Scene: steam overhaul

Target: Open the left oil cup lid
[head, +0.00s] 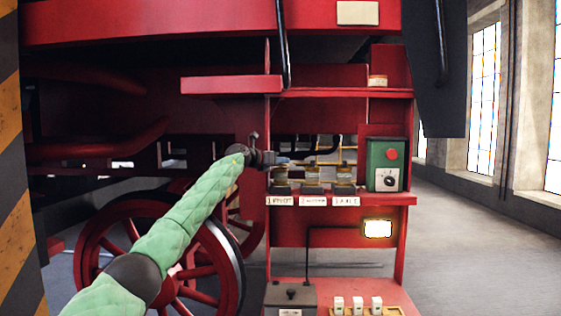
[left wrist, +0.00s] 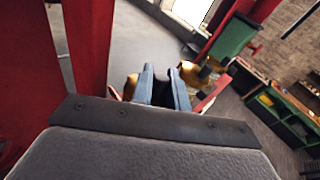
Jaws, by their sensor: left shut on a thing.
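The left oil cup (head: 281,181) stands on the red shelf above the first white label, with a brass body and dark base. My left arm comes in from the lower left, and my left gripper (head: 284,160) is at the top of this cup. In the left wrist view its two blue-grey fingers (left wrist: 163,88) are closed on a small dark piece, which seems to be the lid of the left cup. Brass parts show on either side of the fingers. The gripper hides much of the lid, so its angle cannot be told. My right gripper is not in view.
Two similar oil cups, the middle one (head: 312,181) and the right one (head: 344,181), stand close by on the shelf. A green control box (head: 385,164) with a red button is to their right. A lower grey box (head: 290,299) stands below. Open floor lies at right.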

